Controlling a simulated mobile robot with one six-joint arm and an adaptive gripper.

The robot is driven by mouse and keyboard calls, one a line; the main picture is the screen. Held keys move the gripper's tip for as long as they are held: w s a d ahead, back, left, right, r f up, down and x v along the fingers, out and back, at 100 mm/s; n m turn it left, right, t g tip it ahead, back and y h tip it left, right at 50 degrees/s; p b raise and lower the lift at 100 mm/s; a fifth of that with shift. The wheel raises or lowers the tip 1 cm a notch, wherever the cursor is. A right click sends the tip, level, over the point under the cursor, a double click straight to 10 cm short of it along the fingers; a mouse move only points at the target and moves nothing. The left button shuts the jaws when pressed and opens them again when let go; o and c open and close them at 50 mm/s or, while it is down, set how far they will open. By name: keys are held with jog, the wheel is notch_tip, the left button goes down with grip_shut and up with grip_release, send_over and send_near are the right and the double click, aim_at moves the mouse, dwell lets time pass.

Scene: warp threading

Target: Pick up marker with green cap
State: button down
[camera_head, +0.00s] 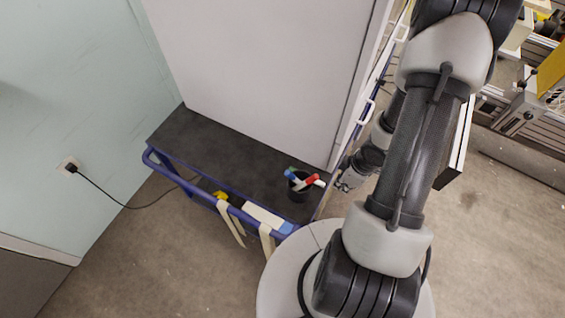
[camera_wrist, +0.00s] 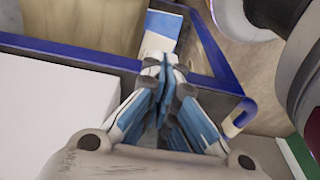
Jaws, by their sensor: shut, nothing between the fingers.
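A dark cup (camera_head: 299,194) stands near the right front corner of the cart top in the head view. Several markers stick out of it, with blue, green and red ends showing. The marker with the green cap (camera_head: 294,179) is small and partly hidden among the others. My gripper (camera_head: 343,184) is just right of the cup, beside the cart's right edge, apart from the markers. In the wrist view my gripper (camera_wrist: 166,72) has its blue-padded fingers together with nothing between them. No marker can be made out in the wrist view.
A blue rail (camera_head: 190,187) runs along the front, with a white and blue item (camera_head: 262,216) and hanging straps (camera_head: 231,222). A wall socket (camera_head: 69,166) has a black cable.

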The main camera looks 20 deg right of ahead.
jog(key=w+a, duration=0.2)
jog(key=w, duration=0.1)
jog(key=w+a, duration=0.5)
jog(key=w, duration=0.1)
jog(key=shift+w+a+f+p, duration=0.1)
jog(key=shift+a+f+p, duration=0.05)
jog(key=shift+f+p, duration=0.2)
jog(key=shift+f+b, duration=0.2)
jog(key=shift+b, duration=0.15)
jog(key=shift+f, duration=0.25)
